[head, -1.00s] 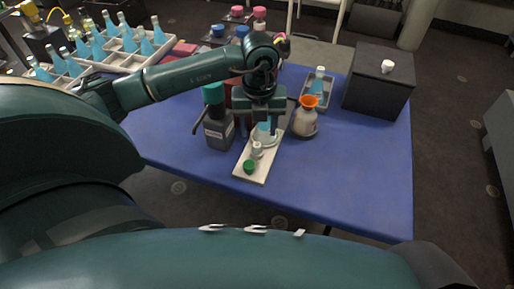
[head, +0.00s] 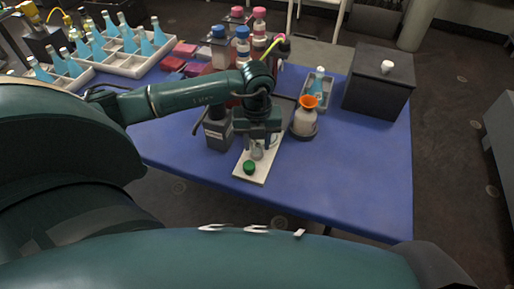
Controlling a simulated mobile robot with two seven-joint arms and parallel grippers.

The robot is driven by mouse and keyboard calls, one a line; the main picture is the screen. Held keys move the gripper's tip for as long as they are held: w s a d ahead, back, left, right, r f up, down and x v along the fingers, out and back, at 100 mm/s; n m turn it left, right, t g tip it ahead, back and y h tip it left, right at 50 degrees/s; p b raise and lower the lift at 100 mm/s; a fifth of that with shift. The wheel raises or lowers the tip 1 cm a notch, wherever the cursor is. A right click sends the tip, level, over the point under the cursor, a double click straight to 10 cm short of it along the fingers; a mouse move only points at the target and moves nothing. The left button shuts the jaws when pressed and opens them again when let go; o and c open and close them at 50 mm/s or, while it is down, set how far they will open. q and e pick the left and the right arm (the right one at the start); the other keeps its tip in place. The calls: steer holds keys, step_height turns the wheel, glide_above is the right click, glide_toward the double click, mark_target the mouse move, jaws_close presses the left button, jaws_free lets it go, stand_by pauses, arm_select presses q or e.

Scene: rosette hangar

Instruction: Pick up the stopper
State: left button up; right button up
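A small greyish, glassy piece that looks like the stopper (head: 257,152) stands on a white tray (head: 246,179) near the front of the blue table. My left gripper (head: 258,147) points down right over it. Its two fingers are apart, one to each side of the piece's upper part; whether they touch it cannot be told. A green cap (head: 249,167) lies on the tray just in front. The back of the tray is mostly hidden by the gripper. My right gripper is not in view.
Behind are a grey tray with a blue bottle (head: 317,84) and a black box (head: 378,84). The blue table (head: 340,170) is clear at front right.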

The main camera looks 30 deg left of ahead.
arm_select(q)
steer(key=c, duration=0.7)
steer(key=shift+o, duration=0.2)
